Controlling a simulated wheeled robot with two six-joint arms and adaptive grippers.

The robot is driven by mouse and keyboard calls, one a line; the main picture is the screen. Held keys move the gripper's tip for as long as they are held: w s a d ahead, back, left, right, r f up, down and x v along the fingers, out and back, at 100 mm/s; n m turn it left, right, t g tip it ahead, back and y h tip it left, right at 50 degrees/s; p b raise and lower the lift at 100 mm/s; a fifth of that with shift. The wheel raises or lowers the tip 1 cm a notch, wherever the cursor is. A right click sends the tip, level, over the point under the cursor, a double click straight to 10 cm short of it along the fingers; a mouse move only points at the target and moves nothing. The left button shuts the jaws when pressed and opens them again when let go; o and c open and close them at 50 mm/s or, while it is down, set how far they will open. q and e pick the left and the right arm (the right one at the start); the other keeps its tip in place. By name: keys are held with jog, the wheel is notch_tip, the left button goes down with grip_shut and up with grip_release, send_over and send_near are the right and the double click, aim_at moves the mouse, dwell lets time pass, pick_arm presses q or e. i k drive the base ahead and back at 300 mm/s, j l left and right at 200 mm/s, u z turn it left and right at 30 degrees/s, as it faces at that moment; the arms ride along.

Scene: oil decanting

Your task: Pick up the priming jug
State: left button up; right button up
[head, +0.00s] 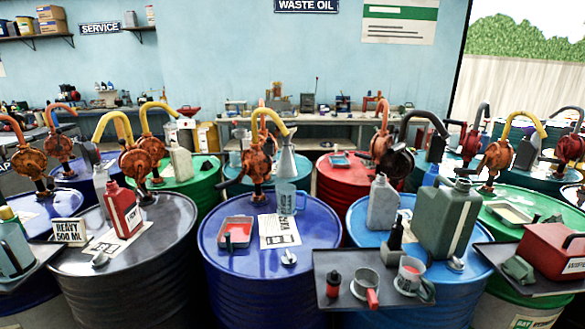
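I cannot tell for certain which vessel is the priming jug. On a dark tray (330,262) at the front, right of centre, stand a grey cup with a red handle (366,284) and a pale jug with reddish contents (410,272). A translucent blue measuring jug (289,200) stands on the central blue drum (268,262), with a grey funnel (286,160) above it under a yellow pump spout. Neither of my grippers is in view.
A small red bottle (333,283) shares the dark tray. Drums with rusty hand pumps (257,163) crowd around. A grey-green can (446,217) stands behind the tray. A red box (553,250) sits on a tray at right; a red bottle (123,209) stands on the dark left drum.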

aim_at(411, 269)
jog(key=i+j+z, duration=0.1)
jog(key=z, duration=0.35)
jog(key=j+z, duration=0.25)
jog(key=z, duration=0.25)
jog(key=i, duration=0.05)
